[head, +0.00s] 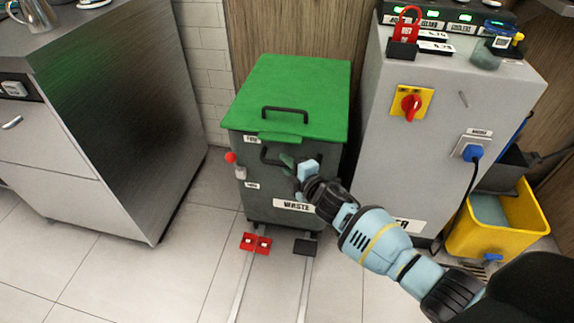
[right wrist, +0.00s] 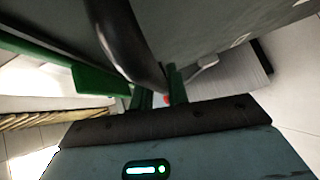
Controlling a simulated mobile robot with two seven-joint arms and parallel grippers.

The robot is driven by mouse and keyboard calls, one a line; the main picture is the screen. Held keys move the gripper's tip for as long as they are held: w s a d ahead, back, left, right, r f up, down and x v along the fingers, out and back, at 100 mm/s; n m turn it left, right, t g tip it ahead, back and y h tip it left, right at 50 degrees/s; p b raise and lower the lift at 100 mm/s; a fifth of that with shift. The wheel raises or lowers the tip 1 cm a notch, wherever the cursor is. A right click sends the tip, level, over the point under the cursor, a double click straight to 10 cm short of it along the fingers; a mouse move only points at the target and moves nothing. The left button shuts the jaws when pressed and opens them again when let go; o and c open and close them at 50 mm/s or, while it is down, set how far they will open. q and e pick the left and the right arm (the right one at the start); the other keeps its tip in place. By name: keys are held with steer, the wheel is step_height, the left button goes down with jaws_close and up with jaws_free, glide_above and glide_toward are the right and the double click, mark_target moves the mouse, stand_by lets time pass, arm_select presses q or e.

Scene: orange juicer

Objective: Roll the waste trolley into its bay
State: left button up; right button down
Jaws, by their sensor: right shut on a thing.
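The waste trolley (head: 262,207) is a dark grey bin with a shut green lid (head: 295,85). It stands upright between the steel counter and the grey cabinet, in front of a wooden panel. Its black front bar handle (head: 266,157) shows as a dark curved bar (right wrist: 125,45) in the right wrist view. My right gripper (head: 296,170) is at the trolley's front, shut on this handle; its green fingertips (right wrist: 158,97) show in the right wrist view. Two floor rails (head: 240,290) run under the trolley. My left gripper is not in view.
A red block (head: 256,243) and a black block (head: 305,247) sit at the rails by the trolley's front. The steel counter (head: 130,130) is left, the grey cabinet (head: 385,150) close on the right, with a yellow bucket (head: 510,212) beyond. Floor in front is clear.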

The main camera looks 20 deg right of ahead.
steer(key=shift+w+d+r, duration=0.1)
steer(key=shift+d+r, duration=0.05)
steer(key=shift+d, duration=0.1)
steer(key=c, duration=1.8)
jaws_free()
steer(key=o, duration=0.4)
steer(key=shift+w, duration=0.15)
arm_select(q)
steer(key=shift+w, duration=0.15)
arm_select(e)
steer(key=shift+o, duration=0.2)
steer(key=shift+a, duration=0.1)
